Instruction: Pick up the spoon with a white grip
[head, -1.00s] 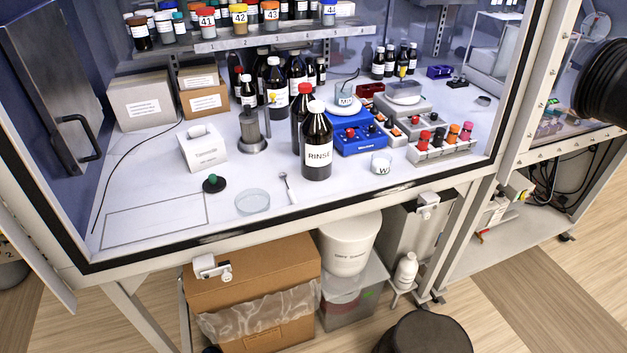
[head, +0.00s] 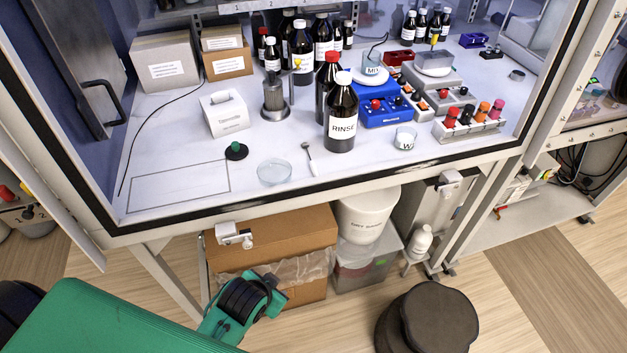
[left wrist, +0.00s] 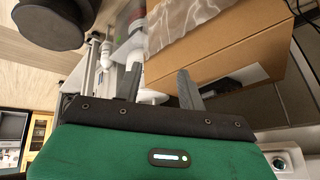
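The spoon with a white grip (head: 311,160) lies in the head view on the white cabinet floor near the front edge. It is between the clear glass dish (head: 274,172) and the RINSE bottle (head: 341,118), with its grip toward the front. My green left arm comes in from the lower left, outside and below the cabinet; its gripper is not clearly visible there. In the left wrist view my left gripper (left wrist: 159,76) has two dark fingers spread apart with nothing between them, near a cardboard box (left wrist: 222,48). My right gripper is in neither view.
The cabinet's front frame (head: 300,190) runs between my arm and the spoon. A cardboard box (head: 275,238), a white bucket (head: 366,213) and a dark stool (head: 440,315) are below. A green-knobbed black piece (head: 236,151) stands left of the dish.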

